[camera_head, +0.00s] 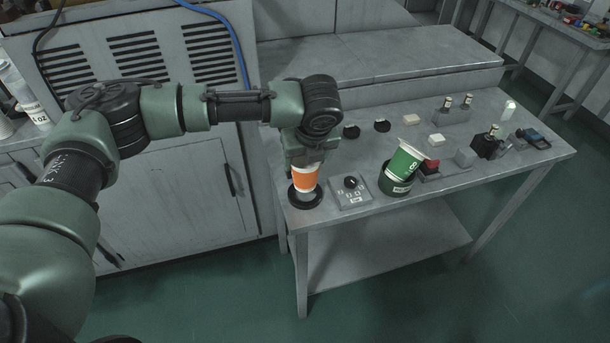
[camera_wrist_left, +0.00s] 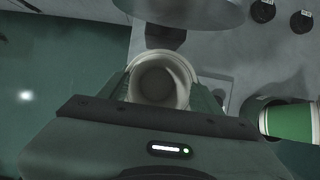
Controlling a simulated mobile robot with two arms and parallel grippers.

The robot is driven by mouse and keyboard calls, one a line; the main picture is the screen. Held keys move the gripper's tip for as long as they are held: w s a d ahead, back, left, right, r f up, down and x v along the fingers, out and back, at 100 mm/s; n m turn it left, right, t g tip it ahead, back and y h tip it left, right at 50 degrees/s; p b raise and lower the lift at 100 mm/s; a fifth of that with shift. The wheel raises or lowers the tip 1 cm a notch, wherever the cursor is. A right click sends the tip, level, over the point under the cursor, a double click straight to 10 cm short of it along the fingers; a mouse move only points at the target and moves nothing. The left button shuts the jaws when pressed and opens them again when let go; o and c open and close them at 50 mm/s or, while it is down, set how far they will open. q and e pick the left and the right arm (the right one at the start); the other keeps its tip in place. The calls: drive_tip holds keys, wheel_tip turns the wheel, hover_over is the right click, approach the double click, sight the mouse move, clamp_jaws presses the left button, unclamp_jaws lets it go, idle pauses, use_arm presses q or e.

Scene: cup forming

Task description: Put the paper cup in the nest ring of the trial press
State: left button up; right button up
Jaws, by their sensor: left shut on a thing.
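The paper cup, orange and white (camera_head: 305,177), is upright at the table's front left corner. Its open white rim (camera_wrist_left: 160,80) shows between my fingers in the left wrist view. My left gripper (camera_head: 305,160) comes from above and is shut on the cup near its top. A black ring (camera_head: 305,201) lies on the table around or just under the cup's base. I cannot tell whether the base rests in it. My right gripper is in neither view.
A grey box with a black knob (camera_head: 351,190) stands just right of the ring. Blocks and small fixtures, including a black device (camera_head: 487,146), stand on the table's right side.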

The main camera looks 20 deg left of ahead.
use_arm(q)
drive_tip(key=shift+f+p, duration=0.3)
drive_tip(key=shift+f, duration=2.05)
drive_tip(key=shift+f, duration=0.1)
drive_tip(key=o, duration=1.3)
drive_tip(key=b+v, duration=0.1)
drive_tip(key=v, duration=1.1)
drive_tip(key=shift+s, duration=0.1)
